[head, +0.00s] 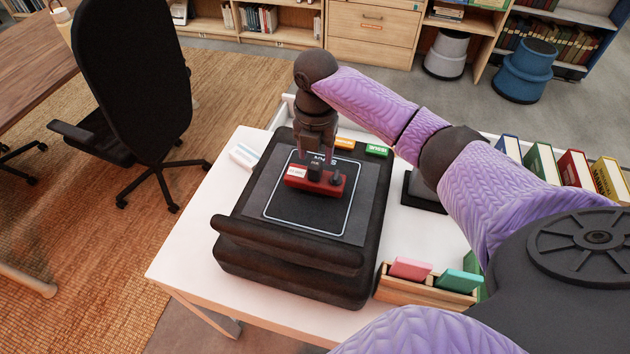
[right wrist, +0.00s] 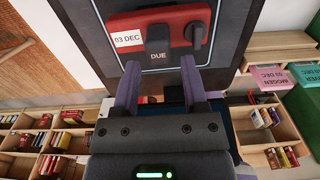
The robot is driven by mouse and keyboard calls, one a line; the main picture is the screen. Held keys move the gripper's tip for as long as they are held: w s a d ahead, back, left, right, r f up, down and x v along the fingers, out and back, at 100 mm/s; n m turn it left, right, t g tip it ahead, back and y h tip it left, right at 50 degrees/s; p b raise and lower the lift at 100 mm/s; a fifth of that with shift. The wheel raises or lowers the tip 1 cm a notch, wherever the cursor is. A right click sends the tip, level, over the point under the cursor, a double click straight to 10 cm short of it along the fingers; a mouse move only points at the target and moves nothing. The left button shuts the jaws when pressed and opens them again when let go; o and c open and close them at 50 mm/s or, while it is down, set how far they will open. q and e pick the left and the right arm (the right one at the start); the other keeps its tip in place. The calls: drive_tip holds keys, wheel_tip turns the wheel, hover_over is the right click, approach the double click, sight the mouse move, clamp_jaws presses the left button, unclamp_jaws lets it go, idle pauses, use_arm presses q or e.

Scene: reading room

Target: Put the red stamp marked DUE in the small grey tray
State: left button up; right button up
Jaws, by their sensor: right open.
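The red stamp (head: 299,184) sits on the dark framed plate of a black device on the white table. In the right wrist view the red stamp (right wrist: 186,22) carries a white "03 DEC" label, a black knob and a black upright block (right wrist: 157,42) marked DUE. My right gripper (head: 317,158) is right over it, pointing down. In the wrist view its two purple fingers (right wrist: 160,68) are apart, with the DUE block between or just beyond their tips; contact cannot be told. I cannot make out a small grey tray for certain. My left gripper is not in view.
The black device (head: 290,262) has a thick front bar. Behind it lie orange (head: 345,143) and green (head: 377,151) blocks. A dark flat item (head: 420,192) is partly behind my right arm. A wooden card box (head: 410,291) and upright books (head: 575,168) stand right.

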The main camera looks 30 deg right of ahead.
sight(315, 163)
wheel_tip(315, 163, down, 5)
drive_tip(key=shift+r+b, duration=0.2)
drive_tip(key=shift+b, duration=0.55)
drive_tip(key=shift+r, duration=0.15)
clamp_jaws()
